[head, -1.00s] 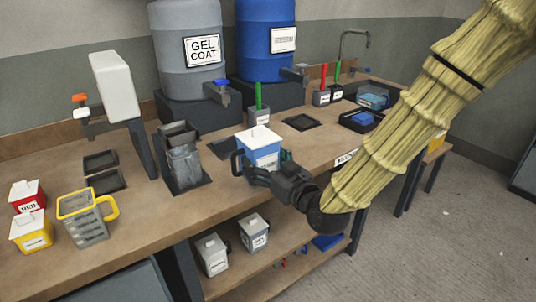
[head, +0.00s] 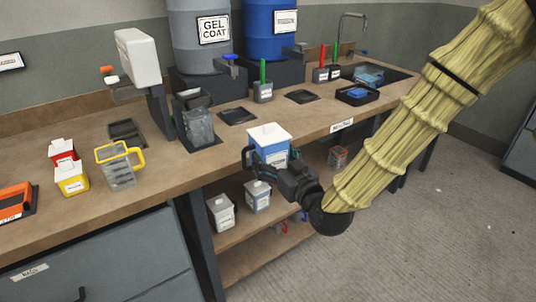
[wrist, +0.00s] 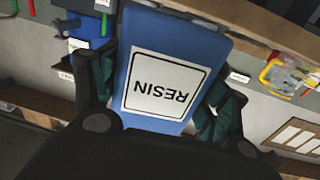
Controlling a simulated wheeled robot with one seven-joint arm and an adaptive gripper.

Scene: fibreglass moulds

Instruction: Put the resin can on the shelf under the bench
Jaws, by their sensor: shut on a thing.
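The resin can is a blue square can with a white top (head: 269,140). In the wrist view its "RESIN" label reads upside down on the blue body (wrist: 205,60). My gripper (head: 272,162) is shut on the can, with a dark finger on each side of it; it also shows in the wrist view (wrist: 155,110). In the head view the can is in front of the bench's front edge, apart from the bench top (head: 215,165). The shelf under the bench (head: 240,228) is below and behind the can. Part of the shelf is hidden by my gripper and arm.
Two grey-white cans (head: 221,212) (head: 258,196) stand on the shelf's left part. Small red and blue clamps (head: 281,228) lie lower down. A clear container (head: 338,157) sits under the bench further right. A grey drawer cabinet (head: 100,262) stands left of the shelf. The floor in front is clear.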

